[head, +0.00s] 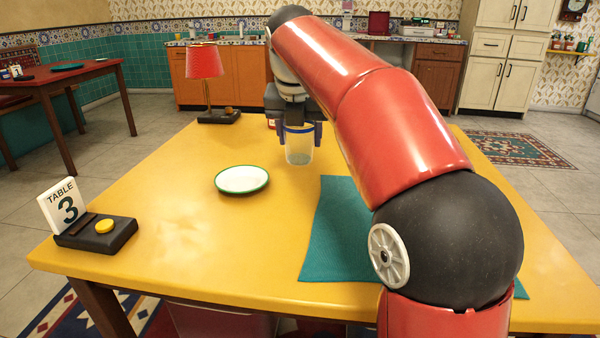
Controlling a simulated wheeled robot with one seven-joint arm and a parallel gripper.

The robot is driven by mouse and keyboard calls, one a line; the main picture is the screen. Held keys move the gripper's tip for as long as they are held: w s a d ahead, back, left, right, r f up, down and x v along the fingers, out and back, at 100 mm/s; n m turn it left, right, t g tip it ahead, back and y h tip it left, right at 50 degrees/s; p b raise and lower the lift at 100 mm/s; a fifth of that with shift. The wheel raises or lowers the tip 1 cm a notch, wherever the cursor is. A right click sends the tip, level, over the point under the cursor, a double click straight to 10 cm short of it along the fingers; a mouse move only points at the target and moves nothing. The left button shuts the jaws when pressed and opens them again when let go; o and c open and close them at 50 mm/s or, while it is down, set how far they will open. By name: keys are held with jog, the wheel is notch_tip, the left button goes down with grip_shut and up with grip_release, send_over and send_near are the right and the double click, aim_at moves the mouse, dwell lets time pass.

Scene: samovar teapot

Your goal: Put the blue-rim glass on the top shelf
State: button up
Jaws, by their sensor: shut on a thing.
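The blue-rim glass (299,148) is clear with a blue band at its top. It is upright at the far part of the yellow table (165,215). My gripper (300,131) comes down from above and is shut on the glass near its rim, one finger on each side. I cannot tell whether the glass's base touches the table. No shelf that I can surely call the top shelf shows in the head view.
A green-rimmed white plate (241,179) lies left of the glass, with a teal mat (335,235) to the right. A red lamp (205,75) stands at the far left edge. A table-3 sign (62,204) and a black box with a yellow button (103,228) are front left.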

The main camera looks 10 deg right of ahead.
aim_at(300, 160)
jog(key=shift+f+b, duration=0.7)
jog(key=shift+f, duration=2.25)
jog(key=o, duration=1)
jog(key=shift+f, duration=0.1)
